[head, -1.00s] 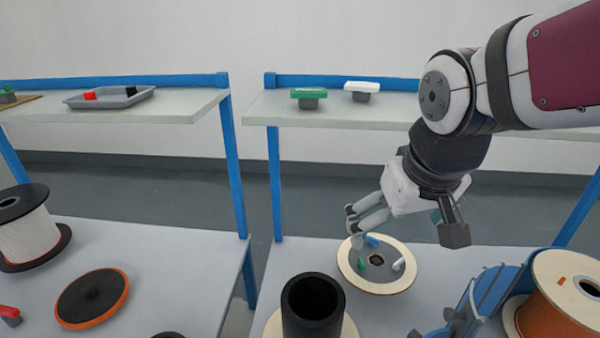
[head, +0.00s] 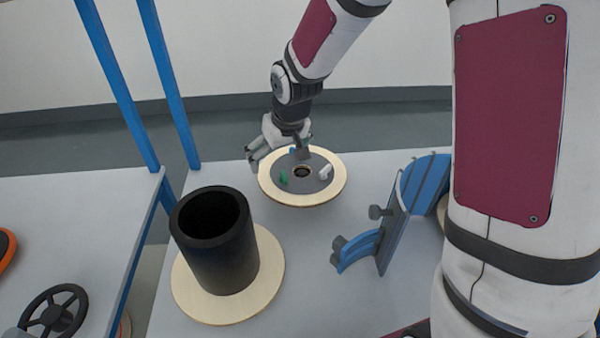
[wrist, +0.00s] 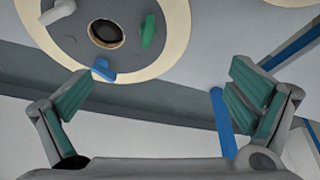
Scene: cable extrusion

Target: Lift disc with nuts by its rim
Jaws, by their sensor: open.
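The disc (head: 316,187) has a pale wooden rim, a grey centre and a dark hole. It lies on the grey table in the head view. A green nut (head: 283,177), a white nut (head: 325,172) and a blue nut, partly hidden by my gripper, sit on it. In the head view my gripper (head: 277,158) is over the disc's far left edge; contact cannot be told.
A black cylinder (head: 222,245) stands on a pale round flange (head: 195,300) at the front left of the same table. A blue slatted stand (head: 400,215) is to the right. A black handwheel (head: 52,312) is on the left table. Bare table lies between cylinder and stand.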

